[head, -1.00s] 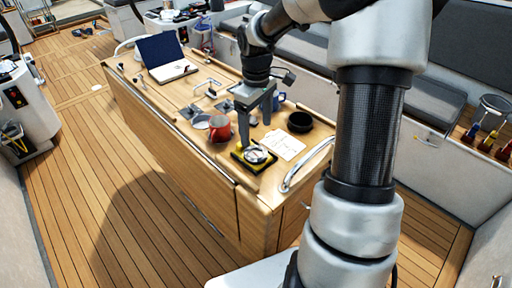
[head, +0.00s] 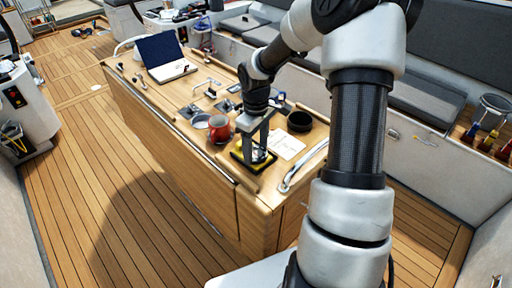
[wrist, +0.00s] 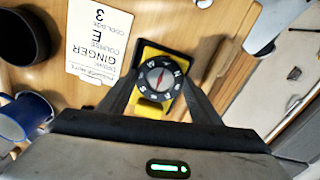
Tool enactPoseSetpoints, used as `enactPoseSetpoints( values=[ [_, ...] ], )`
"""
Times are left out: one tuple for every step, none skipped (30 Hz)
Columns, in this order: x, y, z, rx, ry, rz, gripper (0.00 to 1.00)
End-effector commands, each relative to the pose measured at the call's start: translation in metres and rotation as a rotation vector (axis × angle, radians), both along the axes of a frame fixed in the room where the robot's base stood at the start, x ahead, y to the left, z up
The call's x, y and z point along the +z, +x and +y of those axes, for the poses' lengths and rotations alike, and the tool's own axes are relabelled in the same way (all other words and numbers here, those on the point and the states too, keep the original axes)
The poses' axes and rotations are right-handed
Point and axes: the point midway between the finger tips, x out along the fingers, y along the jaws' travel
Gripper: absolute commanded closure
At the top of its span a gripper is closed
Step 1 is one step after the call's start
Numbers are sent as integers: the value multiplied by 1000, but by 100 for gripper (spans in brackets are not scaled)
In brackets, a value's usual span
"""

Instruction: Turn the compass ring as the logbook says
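The compass (head: 240,156), with a yellow base, sits on the table's near end. In the wrist view, its round black dial ring (wrist: 179,85) surrounds a red-and-white needle. My gripper (head: 258,158) points down over the compass, and in the wrist view its two dark fingers (wrist: 160,88) stand apart on either side of the ring. I cannot tell whether they touch it. The white logbook page (head: 288,145) lies beside the compass; in the wrist view (wrist: 97,42) I can read "COURSE E", "COOLBOX 3" and "GINGER"; smaller text is blurred.
A blue mug (wrist: 27,115) shows in the wrist view. A metal rail (head: 304,167) edges the table's near right.

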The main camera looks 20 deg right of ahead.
Motion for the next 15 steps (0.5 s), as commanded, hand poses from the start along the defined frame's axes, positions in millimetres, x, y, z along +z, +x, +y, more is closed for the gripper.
enactPoseSetpoints(
  values=[
    [0, 0, 0, 0, 0, 0, 53],
    [0, 0, 0, 0, 0, 0, 58],
    [0, 0, 0, 0, 0, 0, 64],
    [0, 0, 0, 0, 0, 0, 64],
    [0, 0, 0, 0, 0, 0, 64],
    [0, 0, 0, -2, 0, 0, 64],
    [0, 0, 0, -4, 0, 0, 64],
    [0, 0, 0, -7, 0, 0, 64],
    [0, 0, 0, -13, 0, 0, 64],
    [0, 0, 0, -19, 0, 0, 64],
    [0, 0, 0, -26, 0, 0, 64],
    [0, 0, 0, -38, -1, -1, 64],
    [0, 0, 0, -48, -1, -1, 64],
    [0, 0, 1, -62, -2, -1, 64],
    [0, 0, 1, -82, -1, -1, 64]
  ],
)
